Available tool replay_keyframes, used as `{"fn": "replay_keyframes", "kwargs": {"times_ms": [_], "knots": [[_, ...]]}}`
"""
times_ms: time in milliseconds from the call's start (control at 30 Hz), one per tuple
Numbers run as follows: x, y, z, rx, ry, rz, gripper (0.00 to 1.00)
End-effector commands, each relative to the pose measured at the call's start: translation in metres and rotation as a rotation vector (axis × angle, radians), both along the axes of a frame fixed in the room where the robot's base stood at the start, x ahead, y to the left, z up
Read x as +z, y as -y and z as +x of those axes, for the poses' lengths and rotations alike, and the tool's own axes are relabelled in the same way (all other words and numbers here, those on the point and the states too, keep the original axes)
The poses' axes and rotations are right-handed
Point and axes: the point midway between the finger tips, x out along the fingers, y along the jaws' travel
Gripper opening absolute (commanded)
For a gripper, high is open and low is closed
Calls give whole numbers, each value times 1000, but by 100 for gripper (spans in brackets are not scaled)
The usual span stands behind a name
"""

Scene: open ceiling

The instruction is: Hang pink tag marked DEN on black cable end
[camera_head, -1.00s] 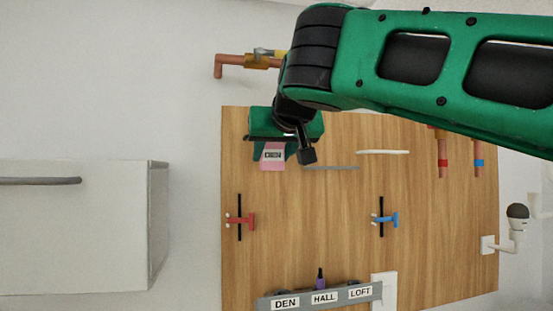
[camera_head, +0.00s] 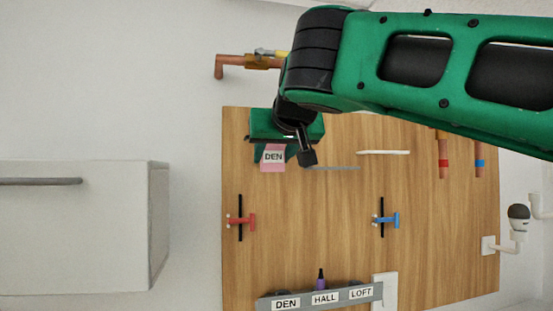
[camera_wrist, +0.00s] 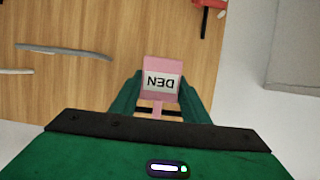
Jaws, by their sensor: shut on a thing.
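The pink tag (camera_head: 272,168) bears a white DEN label and hangs below my gripper (camera_head: 274,148), in front of the upper left of the wooden board. In the wrist view the tag (camera_wrist: 162,65) sits between the green fingers of my gripper (camera_wrist: 159,104), which are shut on its narrow pink stem. Its label reads upside down there. Dark strips show on both sides of the stem; I cannot tell whether they are finger pads or something else. No black cable end can be clearly made out; black bars stand behind a red piece (camera_head: 246,220) and a blue piece (camera_head: 390,220).
A grey rail (camera_head: 345,296) labelled DEN, HALL and LOFT runs along the board's bottom, with a purple piece (camera_head: 320,282) above HALL. A white rod (camera_head: 384,152) and a grey strip (camera_head: 338,168) lie on the wooden board (camera_head: 310,235). A white cabinet (camera_head: 75,235) is at left.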

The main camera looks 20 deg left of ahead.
Motion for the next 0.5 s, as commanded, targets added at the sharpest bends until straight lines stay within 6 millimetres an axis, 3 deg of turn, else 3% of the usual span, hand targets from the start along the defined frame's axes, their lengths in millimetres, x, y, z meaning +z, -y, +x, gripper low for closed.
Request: {"fn": "replay_keyframes", "kwargs": {"times_ms": [500], "knots": [[-9, 0, 0, 1, 0, 0, 20]]}}
